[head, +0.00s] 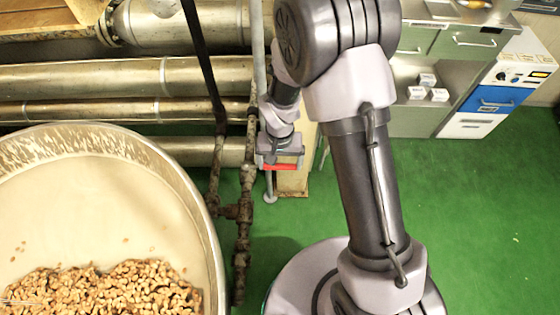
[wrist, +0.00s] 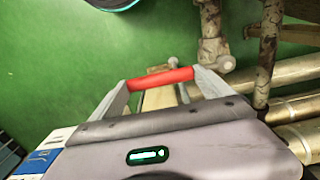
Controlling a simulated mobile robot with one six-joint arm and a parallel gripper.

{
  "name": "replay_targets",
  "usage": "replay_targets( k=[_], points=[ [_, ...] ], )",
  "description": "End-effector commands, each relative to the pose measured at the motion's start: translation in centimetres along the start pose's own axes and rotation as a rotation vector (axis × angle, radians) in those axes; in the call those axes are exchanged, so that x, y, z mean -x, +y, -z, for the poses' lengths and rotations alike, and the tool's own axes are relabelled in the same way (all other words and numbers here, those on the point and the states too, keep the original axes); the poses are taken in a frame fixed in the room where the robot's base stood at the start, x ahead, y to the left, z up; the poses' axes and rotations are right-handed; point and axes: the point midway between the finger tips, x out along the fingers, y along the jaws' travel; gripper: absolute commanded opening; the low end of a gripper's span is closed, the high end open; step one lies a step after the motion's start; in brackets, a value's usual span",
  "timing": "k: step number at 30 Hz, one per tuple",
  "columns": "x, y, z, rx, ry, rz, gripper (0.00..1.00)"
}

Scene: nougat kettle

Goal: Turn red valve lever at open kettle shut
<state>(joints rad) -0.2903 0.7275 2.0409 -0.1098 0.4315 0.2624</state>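The red lever (wrist: 160,78) shows in the wrist view as a straight red bar. It spans the gap between the two fingers of my gripper (wrist: 161,80), which stand wide apart. I cannot tell whether either fingertip touches it. In the head view the red bar (head: 280,167) lies level just below my gripper (head: 280,160), right of the rusty pipes. The open kettle (head: 206,205) stands at the left with pale contents and a heap of nuts. The lever's joint to its valve is not clear in either view.
Rusty vertical pipes (head: 244,225) stand between the kettle and my arm. Large metal pipes (head: 120,78) run behind the kettle. Grey drawers (head: 470,42) and a blue-and-white cabinet (head: 492,98) stand at the back right. The green floor (head: 480,200) at right is clear.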

Motion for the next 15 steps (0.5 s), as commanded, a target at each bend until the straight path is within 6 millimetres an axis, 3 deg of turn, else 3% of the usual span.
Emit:
replay_targets(
  k=[10,15],
  points=[
    [0.5,0.0,0.0,-0.003,0.000,0.001,1.00],
    [3.9,0.0,0.1,-0.003,0.002,0.001,1.00]
  ],
)
